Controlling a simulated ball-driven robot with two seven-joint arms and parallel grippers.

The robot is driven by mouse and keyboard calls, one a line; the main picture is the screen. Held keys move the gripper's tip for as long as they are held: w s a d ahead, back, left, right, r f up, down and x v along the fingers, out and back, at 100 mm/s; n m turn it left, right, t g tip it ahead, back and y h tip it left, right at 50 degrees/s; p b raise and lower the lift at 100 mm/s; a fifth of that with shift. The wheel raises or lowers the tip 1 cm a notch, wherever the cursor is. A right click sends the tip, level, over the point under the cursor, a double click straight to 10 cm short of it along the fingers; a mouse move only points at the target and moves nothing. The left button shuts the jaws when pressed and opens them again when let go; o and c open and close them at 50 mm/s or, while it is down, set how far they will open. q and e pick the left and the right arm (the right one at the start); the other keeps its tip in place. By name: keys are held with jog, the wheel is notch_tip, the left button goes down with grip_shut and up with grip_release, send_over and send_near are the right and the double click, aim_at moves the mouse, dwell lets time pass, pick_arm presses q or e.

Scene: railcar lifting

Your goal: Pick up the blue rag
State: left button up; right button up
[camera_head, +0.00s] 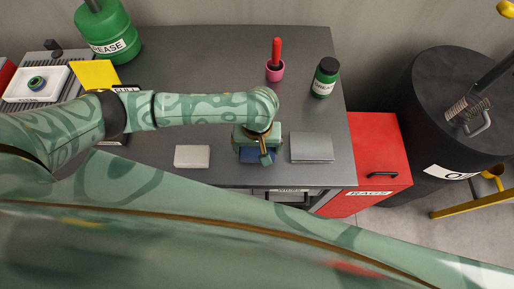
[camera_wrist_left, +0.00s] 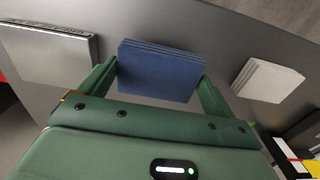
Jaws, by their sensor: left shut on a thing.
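The blue rag (camera_head: 252,156) is a folded square on the grey workbench, mostly hidden under my left gripper in the head view. My left gripper (camera_head: 258,153) reaches down over it. In the left wrist view the blue rag (camera_wrist_left: 160,70) lies between the two green fingers of the left gripper (camera_wrist_left: 158,80), which are shut on its left and right edges. I cannot tell whether the rag is lifted off the bench. My right gripper is not in view.
A red RAGS bin (camera_head: 377,145) and dark drum (camera_head: 455,100) stand right of the bench.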

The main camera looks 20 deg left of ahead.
pick_arm(q)
jog(key=s+a+r+p, duration=0.1)
jog(key=r, duration=0.1)
jog(key=s+a+r+p, duration=0.1)
jog(key=r, duration=0.1)
jog(key=s+a+r+p, duration=0.1)
jog(key=s+a+r, duration=0.1)
jog(key=r, duration=0.1)
jog(key=shift+p, duration=0.35)
jog(key=s+a+r+p, duration=0.1)
jog(key=s+a+r, duration=0.2)
jog(key=s+a, duration=0.2)
jog(key=shift+s+a, duration=0.4)
jog(key=shift+s, duration=0.15)
jog(key=shift+o, duration=0.4)
jog(key=shift+f, duration=0.1)
jog(key=shift+p, duration=0.35)
